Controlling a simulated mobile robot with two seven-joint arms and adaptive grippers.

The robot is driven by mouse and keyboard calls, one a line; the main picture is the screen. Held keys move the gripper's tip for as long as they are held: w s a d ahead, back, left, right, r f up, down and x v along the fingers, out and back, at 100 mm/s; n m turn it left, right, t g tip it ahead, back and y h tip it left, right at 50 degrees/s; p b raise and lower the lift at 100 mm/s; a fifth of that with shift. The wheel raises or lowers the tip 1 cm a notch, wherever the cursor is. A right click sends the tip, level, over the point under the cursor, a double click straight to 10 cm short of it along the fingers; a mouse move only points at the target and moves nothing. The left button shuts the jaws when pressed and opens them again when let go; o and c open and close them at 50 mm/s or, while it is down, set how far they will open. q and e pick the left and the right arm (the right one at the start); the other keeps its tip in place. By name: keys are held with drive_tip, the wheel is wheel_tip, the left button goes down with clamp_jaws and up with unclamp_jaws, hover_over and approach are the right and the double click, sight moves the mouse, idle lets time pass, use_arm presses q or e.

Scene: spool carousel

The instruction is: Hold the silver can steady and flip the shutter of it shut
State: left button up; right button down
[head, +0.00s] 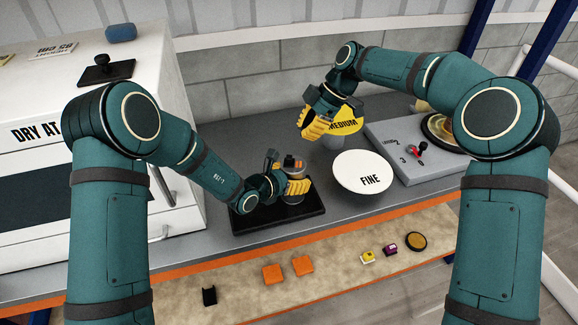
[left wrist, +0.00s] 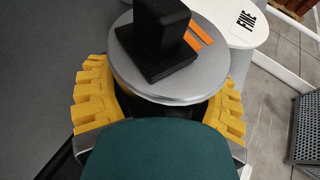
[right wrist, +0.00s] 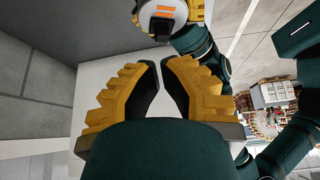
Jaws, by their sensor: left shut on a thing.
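The silver can (head: 294,190) stands upright on a black tray (head: 262,222). Its round silver lid (left wrist: 135,84) carries a black block-shaped part (left wrist: 158,38) and orange stripes (left wrist: 200,32), all clear in the left wrist view. I cannot tell for certain how the shutter stands. My left gripper (head: 290,186) is shut around the can's body from the left, yellow fingers on both sides. My right gripper (head: 316,124) hangs up and behind the can, apart from it, with its fingertips nearly together and nothing between them. The can's lid also shows in the right wrist view (right wrist: 162,14).
A white disc marked FINE (head: 364,172) stands right of the can; a yellow one marked MEDIUM (head: 345,121) is beside my right gripper. A grey box with a knob (head: 395,160) stands at right, a white oven (head: 130,70) at left. Small parts lie on the front strip (head: 335,258).

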sight(293, 159)
drive_tip(key=m+t+y, duration=0.1)
drive_tip(key=m, duration=0.1)
drive_tip(key=r+m+t, duration=0.1)
drive_tip(key=shift+s+a+m+y, duration=0.2)
drive_tip(key=shift+m+y, duration=0.2)
drive_tip(key=x, duration=1)
drive_tip(key=shift+d, duration=0.2)
drive_tip(key=shift+s+d, duration=0.1)
drive_tip(key=shift+d, duration=1.35)
use_arm(q)
drive_tip(key=shift+a, duration=0.1)
